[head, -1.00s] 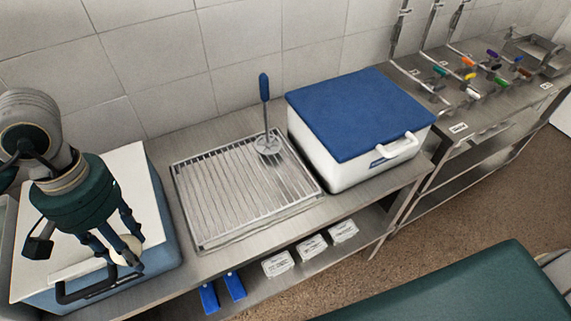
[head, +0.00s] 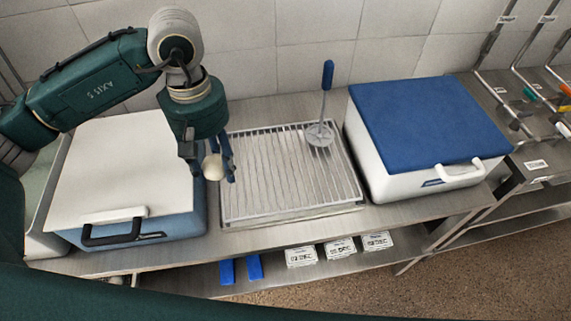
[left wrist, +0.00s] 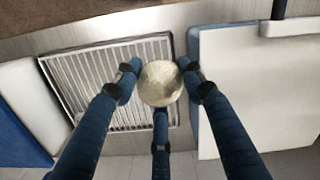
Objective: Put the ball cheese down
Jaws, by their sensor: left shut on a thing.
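The ball cheese (head: 213,167) is a small, round, cream-coloured ball. My left gripper (head: 214,168) is shut on it, and the ball shows between the fingers in the left wrist view (left wrist: 160,83). In the head view it hangs at the left edge of the slatted metal drain tray (head: 292,208), beside the blue box with the white lid (head: 122,172). The left wrist view shows the tray (left wrist: 72,86) below and to the left of the ball. The right gripper is not in view.
A whisk-like tool with a blue handle (head: 327,76) stands at the tray's back right. A white box with a blue lid (head: 424,122) stands right of the tray. Several white labelled blocks (head: 340,248) and blue pieces (head: 227,271) lie on the shelf below. Most of the tray is clear.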

